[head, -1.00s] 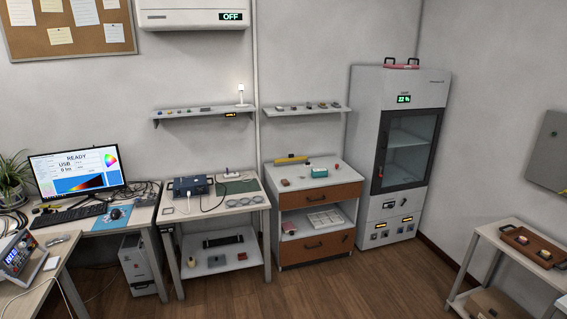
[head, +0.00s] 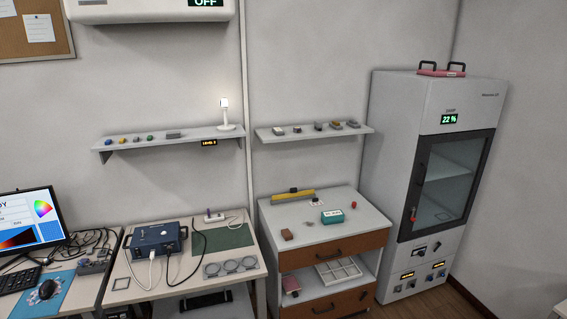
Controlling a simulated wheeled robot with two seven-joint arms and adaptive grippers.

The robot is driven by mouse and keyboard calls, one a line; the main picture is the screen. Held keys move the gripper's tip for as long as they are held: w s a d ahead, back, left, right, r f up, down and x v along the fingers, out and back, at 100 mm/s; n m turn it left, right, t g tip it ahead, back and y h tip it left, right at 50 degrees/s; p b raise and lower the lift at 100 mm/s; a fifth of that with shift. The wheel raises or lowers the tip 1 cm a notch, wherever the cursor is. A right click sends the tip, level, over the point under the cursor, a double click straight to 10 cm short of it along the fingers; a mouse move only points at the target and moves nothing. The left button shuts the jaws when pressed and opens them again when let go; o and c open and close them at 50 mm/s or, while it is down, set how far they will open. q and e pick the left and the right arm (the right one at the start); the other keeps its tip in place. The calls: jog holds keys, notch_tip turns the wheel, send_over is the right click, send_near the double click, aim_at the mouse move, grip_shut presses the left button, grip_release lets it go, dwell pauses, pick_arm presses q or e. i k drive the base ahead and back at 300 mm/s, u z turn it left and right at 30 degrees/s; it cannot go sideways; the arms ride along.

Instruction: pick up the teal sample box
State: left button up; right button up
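The teal sample box (head: 332,216) sits on the white top of the drawer cabinet (head: 300,243), near the middle of the head view. It has a pale label on its upper face. Nothing covers it, and small items lie around it with gaps between. Neither of my grippers shows in the head view.
A bench with a blue device (head: 156,239) stands left. A tall glass-door cabinet (head: 440,180) stands right. Wall shelves (head: 314,133) hang above.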

aim_at(335, 216)
jog(key=i, duration=0.5)
jog(key=z, duration=0.7)
jog(key=i, duration=1.45)
jog(key=u, duration=0.5)
jog(key=i, duration=1.25)
jog(key=u, duration=0.4)
